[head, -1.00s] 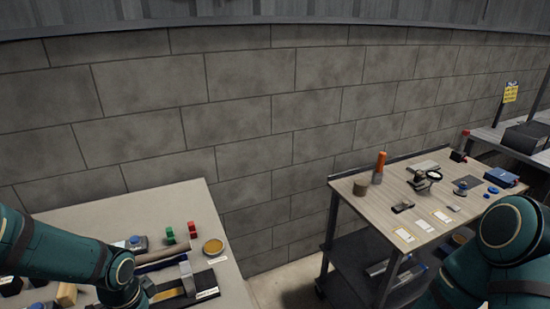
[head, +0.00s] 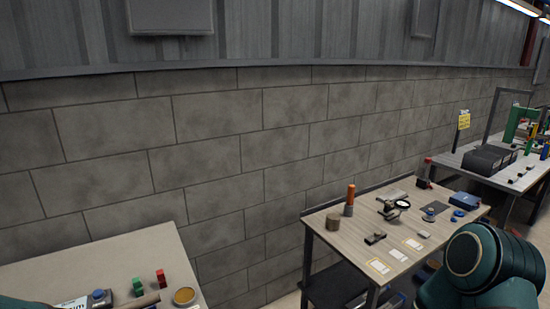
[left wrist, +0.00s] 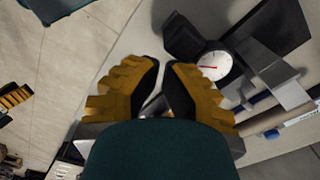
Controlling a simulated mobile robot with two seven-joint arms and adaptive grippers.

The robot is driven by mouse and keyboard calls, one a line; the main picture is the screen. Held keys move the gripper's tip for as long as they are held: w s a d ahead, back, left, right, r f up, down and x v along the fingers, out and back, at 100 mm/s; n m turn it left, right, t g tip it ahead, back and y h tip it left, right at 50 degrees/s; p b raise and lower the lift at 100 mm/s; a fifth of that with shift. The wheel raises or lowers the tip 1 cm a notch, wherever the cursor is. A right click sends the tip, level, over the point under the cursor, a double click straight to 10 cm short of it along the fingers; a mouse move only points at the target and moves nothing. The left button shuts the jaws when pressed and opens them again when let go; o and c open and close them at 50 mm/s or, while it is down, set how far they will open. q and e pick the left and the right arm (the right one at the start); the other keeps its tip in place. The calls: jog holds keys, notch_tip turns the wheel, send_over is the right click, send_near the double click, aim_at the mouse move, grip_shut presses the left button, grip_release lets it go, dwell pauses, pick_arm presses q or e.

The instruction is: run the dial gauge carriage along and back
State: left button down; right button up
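The dial gauge (left wrist: 208,68), with a round white face and red needle, shows in the left wrist view just right of my left fingertips. A dark block stands beside its face, and a grey metal bar and dark plate (left wrist: 272,40) lie to its right. My left gripper (left wrist: 162,68) has yellow ribbed fingers with dark inner pads. A narrow gap shows between them, with nothing seen held. The fingers appear apart from the gauge, though depth is hard to judge. In the head view the gauge is out of frame, and neither gripper shows. Part of my right arm is at lower right.
The pale left table (head: 95,265) carries green and red blocks (head: 150,281) and a round amber dish (head: 185,296). Floor separates table and cart.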

pick_arm(q)
jog(key=shift+d+f, duration=0.1)
jog(key=shift+d, duration=0.05)
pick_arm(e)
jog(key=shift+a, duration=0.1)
pick_arm(q)
jog(key=shift+w+d, duration=0.2)
jog(key=shift+d, duration=0.2)
notch_tip(320, 180, up, 8)
jog(key=p, duration=0.6)
jog(key=shift+p, duration=0.3)
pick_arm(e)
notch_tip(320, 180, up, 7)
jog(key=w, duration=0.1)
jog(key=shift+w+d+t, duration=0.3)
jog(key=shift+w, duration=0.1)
